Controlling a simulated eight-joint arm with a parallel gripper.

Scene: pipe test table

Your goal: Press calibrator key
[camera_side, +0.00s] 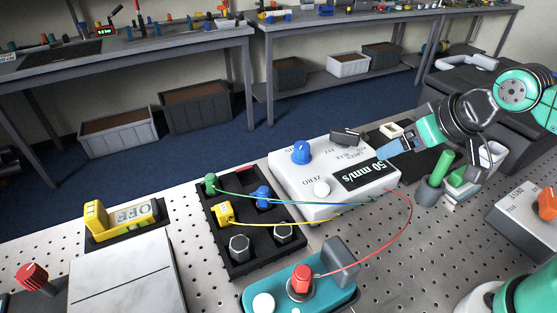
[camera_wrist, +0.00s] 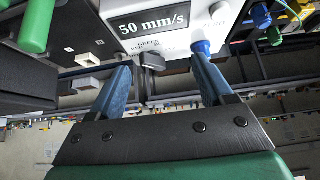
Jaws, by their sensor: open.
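A white box (camera_side: 293,187) with a dark display reading "50 mm/s" sits on the perforated table; it also shows at the top of the wrist view (camera_wrist: 180,42). It carries a blue knob (camera_side: 301,152), a round white button (camera_side: 321,188) marked ZERO and a black block-like key or switch (camera_side: 346,137). A cream block (camera_side: 391,130) stands on a dark pad behind the box. My gripper (camera_wrist: 161,65) is open and empty, its blue fingers above the box's far right side in the side view. In the wrist view the black key (camera_wrist: 152,61) appears between the fingertips, contact unclear.
A teal device (camera_side: 330,296) with a red plug is in front. A green-handled tool (camera_side: 437,170) stands in a holder near my gripper.

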